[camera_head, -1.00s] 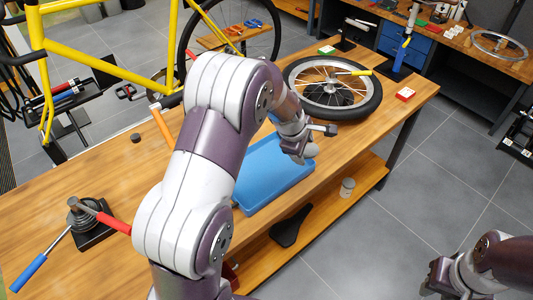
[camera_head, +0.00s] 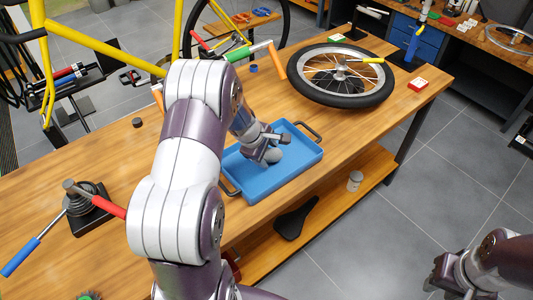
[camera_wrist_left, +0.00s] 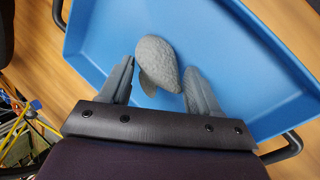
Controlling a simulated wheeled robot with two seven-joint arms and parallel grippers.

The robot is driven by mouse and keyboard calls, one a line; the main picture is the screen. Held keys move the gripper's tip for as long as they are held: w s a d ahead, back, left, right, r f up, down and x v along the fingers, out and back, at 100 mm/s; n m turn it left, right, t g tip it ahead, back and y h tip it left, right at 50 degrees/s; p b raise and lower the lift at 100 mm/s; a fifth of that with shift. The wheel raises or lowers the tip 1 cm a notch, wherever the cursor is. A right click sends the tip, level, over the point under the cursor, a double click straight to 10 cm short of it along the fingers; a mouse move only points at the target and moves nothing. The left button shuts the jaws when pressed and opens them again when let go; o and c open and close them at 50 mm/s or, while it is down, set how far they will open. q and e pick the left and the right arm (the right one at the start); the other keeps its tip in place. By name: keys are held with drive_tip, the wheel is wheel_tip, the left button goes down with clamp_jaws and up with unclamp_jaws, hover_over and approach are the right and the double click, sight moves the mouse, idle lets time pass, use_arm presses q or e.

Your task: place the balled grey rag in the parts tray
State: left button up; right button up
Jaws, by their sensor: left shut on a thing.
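The blue parts tray (camera_head: 300,165) lies on the workbench with a black handle at each end. My left gripper (camera_head: 264,151) is over the middle of the tray, pointing down. It is shut on the balled grey rag (camera_head: 272,157). In the left wrist view the rag (camera_wrist_left: 158,62) is a rounded, rough grey lump between the two fingers, seen against the blue tray floor. Whether the rag touches the floor I cannot tell. My right gripper (camera_head: 444,282) is at the lower right, away from the bench, and its jaw state is unclear.
A bicycle wheel (camera_head: 312,94) lies behind the tray to the right, with a yellow-handled tool on it. An orange-handled tool (camera_head: 275,60) is behind the tray. A red-handled tool on a black base (camera_head: 95,215) is at the left. The tray interior looks otherwise empty.

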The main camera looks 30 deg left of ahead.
use_arm(q)
drive_tip(key=shift+f, duration=0.15)
drive_tip(key=o, duration=0.9)
drive_tip(key=shift+o, duration=0.2)
drive_tip(key=shift+s+r, duration=0.1)
drive_tip(key=shift+r, duration=0.35)
drive_tip(key=p+v, duration=0.2)
drive_tip(key=v, duration=0.9)
drive_tip(key=s+d+m+g+y, duration=0.1)
drive_tip(key=s+d+m+g, duration=0.2)
drive_tip(key=s+d+m, duration=1)
drive_tip(key=s+m, duration=0.1)
drive_tip(key=m, duration=0.4)
drive_tip(key=shift+s+d+f+m, duration=0.25)
drive_tip(key=shift+d+f+m, duration=0.05)
drive_tip(key=shift+d, duration=0.05)
